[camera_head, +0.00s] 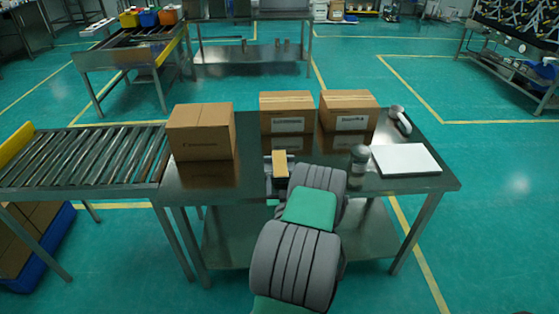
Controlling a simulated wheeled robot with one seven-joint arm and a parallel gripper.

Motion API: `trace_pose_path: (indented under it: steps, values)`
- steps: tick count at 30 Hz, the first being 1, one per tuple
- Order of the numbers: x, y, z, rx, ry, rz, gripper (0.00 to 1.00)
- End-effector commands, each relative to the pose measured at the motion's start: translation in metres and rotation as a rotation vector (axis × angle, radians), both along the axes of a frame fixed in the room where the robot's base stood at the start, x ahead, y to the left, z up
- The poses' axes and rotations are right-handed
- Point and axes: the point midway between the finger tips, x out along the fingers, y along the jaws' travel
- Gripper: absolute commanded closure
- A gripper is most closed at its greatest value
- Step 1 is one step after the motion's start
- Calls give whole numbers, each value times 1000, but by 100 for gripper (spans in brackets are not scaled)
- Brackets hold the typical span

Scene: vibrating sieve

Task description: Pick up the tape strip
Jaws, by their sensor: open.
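A small tan strip (279,164), which looks like the tape strip, shows at the end of my arm over the steel table. My gripper (279,172) is open around or just beside this strip. I cannot tell whether its fingers touch the strip, or whether the strip lies on the table or stands above it. My own grey and green arm reaches up from the bottom of the picture and hides part of the gripper and the table front.
Three cardboard boxes stand on the steel table (262,150): a left box (202,132), a middle box (287,112) and a right box (348,111). A grey jar (359,158), a white flat slab (406,160) and a grey-white handheld device (400,118) lie right. A roller conveyor (85,157) adjoins left.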

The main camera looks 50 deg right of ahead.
Motion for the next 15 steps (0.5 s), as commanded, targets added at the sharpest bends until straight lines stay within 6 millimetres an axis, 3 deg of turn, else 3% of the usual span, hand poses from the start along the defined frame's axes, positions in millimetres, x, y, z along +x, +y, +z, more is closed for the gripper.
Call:
trace_pose_path:
  steps: [4,12,15]
  values:
    - [12,-13,3,2,1,2,29]
    - [15,-17,0,1,1,0,29]
    - [15,-17,0,1,1,0,36]
